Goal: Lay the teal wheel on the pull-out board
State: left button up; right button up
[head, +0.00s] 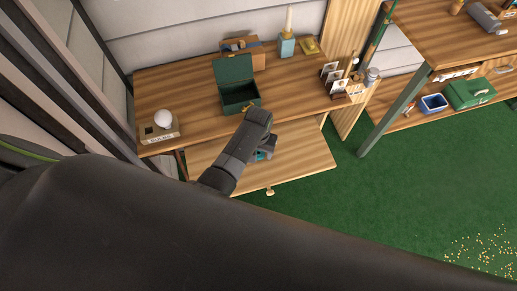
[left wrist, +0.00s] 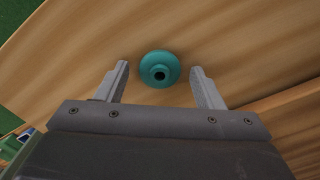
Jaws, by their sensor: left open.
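The teal wheel (left wrist: 160,69) lies on the pale wooden pull-out board (left wrist: 85,75), its round hub with a dark centre hole facing the left wrist camera. In the left wrist view, my left gripper (left wrist: 160,82) is open, with one finger on each side of the wheel and a visible gap to both. In the head view, my left gripper (head: 265,151) is over the pull-out board (head: 305,158), and only a small teal bit of the wheel (head: 261,156) shows beside it. The rest is hidden by the gripper. My right gripper is not in view.
The desk top (head: 180,92) above the board holds an open green box (head: 236,84), a white globe lamp (head: 163,118), a teal bottle (head: 287,46) and a photo stand (head: 332,78). A shelf unit (head: 425,35) stands right. Green floor (head: 400,175) is clear nearby.

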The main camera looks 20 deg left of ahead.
pick_arm(q)
jog(key=shift+r, duration=0.45)
notch_tip(320, 180, up, 12)
jog(key=shift+f, duration=0.25)
dwell(0.4)
